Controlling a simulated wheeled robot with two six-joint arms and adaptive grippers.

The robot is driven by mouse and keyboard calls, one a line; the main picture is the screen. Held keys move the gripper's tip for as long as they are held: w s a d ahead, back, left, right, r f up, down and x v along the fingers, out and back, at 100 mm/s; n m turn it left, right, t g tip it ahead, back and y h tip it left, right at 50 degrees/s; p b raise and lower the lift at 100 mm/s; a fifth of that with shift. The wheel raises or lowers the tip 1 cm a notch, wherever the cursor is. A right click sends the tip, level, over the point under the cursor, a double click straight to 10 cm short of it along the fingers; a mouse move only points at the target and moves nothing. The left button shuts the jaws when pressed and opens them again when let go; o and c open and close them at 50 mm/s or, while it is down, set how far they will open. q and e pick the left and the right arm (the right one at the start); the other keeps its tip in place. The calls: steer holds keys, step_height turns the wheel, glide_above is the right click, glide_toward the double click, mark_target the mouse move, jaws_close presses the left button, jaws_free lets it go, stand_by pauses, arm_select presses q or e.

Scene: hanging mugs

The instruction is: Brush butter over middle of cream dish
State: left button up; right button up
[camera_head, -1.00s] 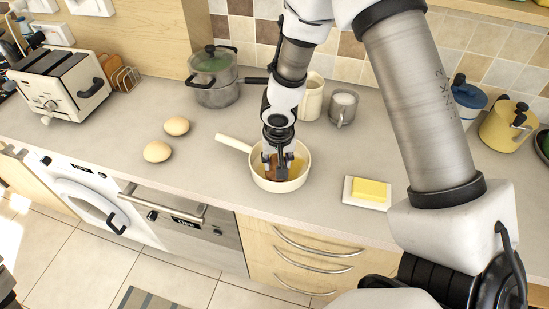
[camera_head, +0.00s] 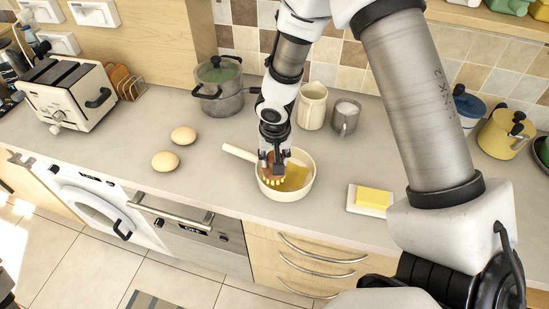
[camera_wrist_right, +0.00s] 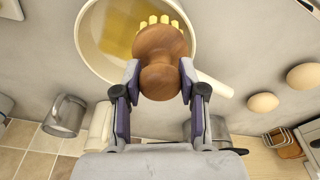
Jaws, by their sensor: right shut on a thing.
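The cream dish (camera_head: 308,187) is a round pan with a handle to the upper left, standing on the counter. A yellow butter patch (camera_head: 295,177) covers part of its floor, mostly right of the brush. My right gripper (camera_head: 273,163) is over the dish's left part, shut on the wooden handle of a brush (camera_wrist_right: 160,48) with yellow bristles. The bristles (camera_head: 275,181) point down inside the dish; I cannot tell whether they touch its floor. The right wrist view also shows the dish (camera_wrist_right: 87,48) and the butter patch (camera_wrist_right: 122,28). My left gripper is not in view.
A butter block (camera_head: 374,198) sits on a white plate right of the dish. Two eggs (camera_head: 165,161) lie to the left. A lidded pot (camera_head: 220,92), a cream mug (camera_head: 312,105) and a grey mug (camera_head: 345,118) stand behind. The counter between eggs and dish is clear.

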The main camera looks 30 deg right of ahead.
step_height(320, 180, up, 3)
steer(key=shift+w+a+f+p, duration=0.1)
steer(key=shift+w+p, duration=0.05)
steer(key=shift+p, duration=0.85)
steer(key=shift+r+p, duration=0.5)
steer(key=shift+r, duration=0.1)
